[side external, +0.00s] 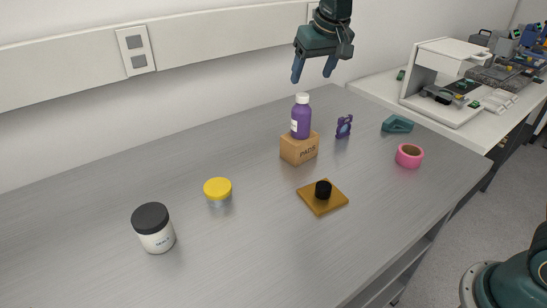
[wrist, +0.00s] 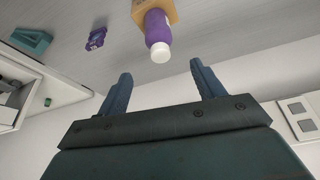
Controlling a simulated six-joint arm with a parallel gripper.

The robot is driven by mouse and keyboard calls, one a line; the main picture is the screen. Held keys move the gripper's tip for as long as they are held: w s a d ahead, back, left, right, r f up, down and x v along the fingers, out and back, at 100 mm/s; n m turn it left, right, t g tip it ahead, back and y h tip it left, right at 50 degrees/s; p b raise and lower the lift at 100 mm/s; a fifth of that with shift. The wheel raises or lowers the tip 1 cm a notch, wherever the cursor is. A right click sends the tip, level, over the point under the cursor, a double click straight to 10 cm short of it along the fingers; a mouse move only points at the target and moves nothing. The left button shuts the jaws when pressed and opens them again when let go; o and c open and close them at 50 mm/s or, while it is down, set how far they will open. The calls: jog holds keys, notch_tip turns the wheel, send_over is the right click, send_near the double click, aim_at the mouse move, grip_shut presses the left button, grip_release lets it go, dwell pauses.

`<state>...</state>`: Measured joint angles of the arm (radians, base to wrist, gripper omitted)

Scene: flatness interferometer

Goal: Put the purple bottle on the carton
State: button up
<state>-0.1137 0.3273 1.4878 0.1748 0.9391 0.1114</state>
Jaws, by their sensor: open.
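The purple bottle (side external: 301,120) with a white cap stands upright on top of the small brown carton (side external: 299,149), which has lettering on its front. In the wrist view the purple bottle (wrist: 157,29) shows its white cap toward me, and part of the carton (wrist: 155,9) shows behind it at the top edge. My gripper (side external: 313,80) is open and empty, above the bottle and apart from it. In the wrist view my gripper (wrist: 160,80) has its fingers spread, with the bottle's cap beyond the fingertips.
A purple figure (side external: 344,126), a teal clamp-like piece (side external: 397,124) and pink tape (side external: 409,156) lie right of the carton. An orange plate with a black knob (side external: 322,193) lies in front. A yellow-lidded jar (side external: 218,191) and black-lidded jar (side external: 154,229) stand left.

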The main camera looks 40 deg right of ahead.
dwell(0.5)
jog(key=s+d+r, duration=0.1)
jog(key=s+r, duration=0.1)
jog(key=s, duration=0.7)
jog(key=s+d+r, duration=0.2)
jog(key=s, duration=0.6)
jog(key=s+f+n, duration=0.1)
jog(key=s+f, duration=0.2)
jog(key=s, duration=0.6)
jog(key=s+f+t, duration=0.1)
jog(key=s+f, duration=0.2)
jog(key=s, duration=0.6)
jog(key=shift+n+y, duration=0.3)
jog(key=shift+n, duration=0.1)
